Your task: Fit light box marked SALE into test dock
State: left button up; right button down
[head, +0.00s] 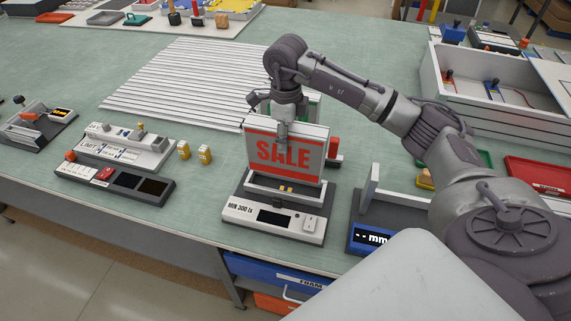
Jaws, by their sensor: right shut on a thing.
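The light box marked SALE (300,172) is a flat grey-framed panel with red bands and red lettering. It stands upright, directly over the test dock (273,218), which is white and dark with a "MIN 300 lx" label, a small dark display and a switch. The box's lower edge is close to the dock's slot; I cannot tell whether it is seated or just above. My right gripper (281,122) is shut on the top of the light box, reaching down from above. Its fingertips are partly hard to make out. My left gripper is not in view.
A control unit marked LIMIT (125,148) and small yellow parts (204,154) lie left of the dock. A blue "mm" gauge (378,238) stands close on its right. A white slatted panel (185,85) lies behind. A red tray (540,175) is at the right.

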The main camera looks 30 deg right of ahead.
aim_at(286, 160)
jog(key=f, duration=0.2)
jog(key=f+p, duration=0.1)
jog(key=shift+s+a, duration=0.25)
jog(key=shift+s, duration=0.15)
jog(key=shift+w+f, duration=0.1)
jog(key=shift+f, duration=0.3)
notch_tip(286, 160, down, 4)
jog(key=shift+w+d+r+p, duration=0.1)
jog(key=shift+r+p, duration=0.15)
jog(key=shift+p, duration=0.4)
jog(key=shift+f, duration=0.15)
jog(key=c, duration=0.8)
grip_release()
jog(key=shift+f, duration=0.1)
jog(key=shift+c, duration=0.2)
jog(key=o, duration=0.4)
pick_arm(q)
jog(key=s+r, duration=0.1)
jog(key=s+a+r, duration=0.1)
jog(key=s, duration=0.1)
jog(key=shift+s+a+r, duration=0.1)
